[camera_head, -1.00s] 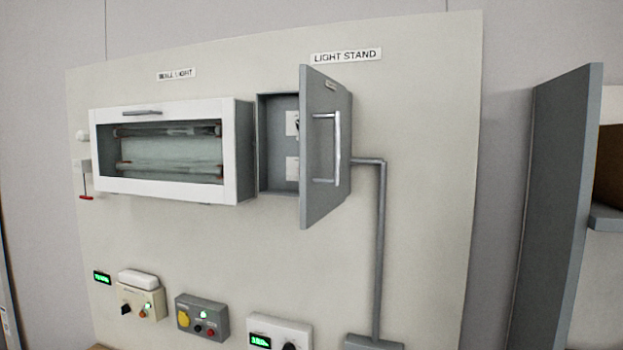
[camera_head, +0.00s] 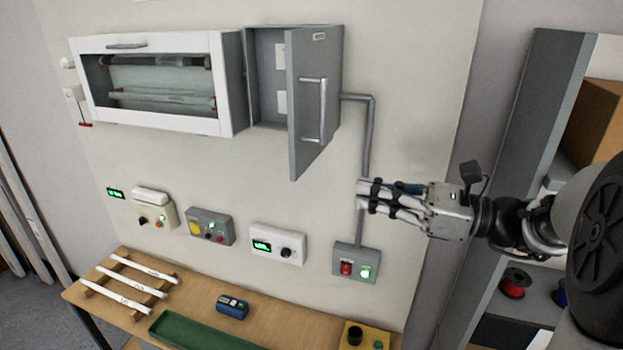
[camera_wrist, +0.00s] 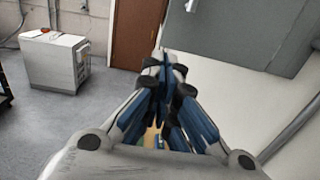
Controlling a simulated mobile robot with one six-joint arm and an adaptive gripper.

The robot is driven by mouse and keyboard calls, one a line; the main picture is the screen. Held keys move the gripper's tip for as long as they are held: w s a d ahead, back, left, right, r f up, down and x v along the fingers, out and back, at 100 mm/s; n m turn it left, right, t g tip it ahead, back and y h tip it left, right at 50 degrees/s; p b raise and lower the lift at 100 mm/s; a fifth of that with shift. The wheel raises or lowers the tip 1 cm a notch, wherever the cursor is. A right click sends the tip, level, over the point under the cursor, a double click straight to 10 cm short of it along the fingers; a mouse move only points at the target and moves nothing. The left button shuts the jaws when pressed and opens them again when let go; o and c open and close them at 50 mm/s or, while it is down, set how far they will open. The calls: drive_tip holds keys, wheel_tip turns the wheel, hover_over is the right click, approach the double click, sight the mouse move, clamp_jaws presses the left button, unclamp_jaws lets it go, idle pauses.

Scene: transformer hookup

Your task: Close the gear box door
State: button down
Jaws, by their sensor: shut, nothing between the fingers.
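The grey gear box (camera_head: 268,75) is mounted on the upper part of the panel, right of the white-framed light case. Its grey door (camera_head: 305,110) is hinged on the right and stands wide open, sticking out toward me, with a vertical bar handle (camera_head: 323,110) on its outer face. My gripper (camera_head: 362,194) is shut and empty, below and to the right of the door, in front of the conduit and apart from the door. In the wrist view my fingers (camera_wrist: 165,62) are together, and a grey box surface (camera_wrist: 245,28), likely the door, shows at the upper right.
A light case (camera_head: 155,82) is left of the gear box. Several control boxes, including one with a red switch (camera_head: 355,262), sit lower on the panel. A wooden bench (camera_head: 290,325) holds white rods, a blue device and a green tray. A grey shelf (camera_head: 520,150) stands at right.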

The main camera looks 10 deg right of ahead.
sight(296, 180)
drive_tip(key=p+x, duration=0.1)
drive_tip(key=x, duration=0.9)
drive_tip(key=shift+w+a, duration=0.2)
drive_tip(key=shift+a, duration=0.05)
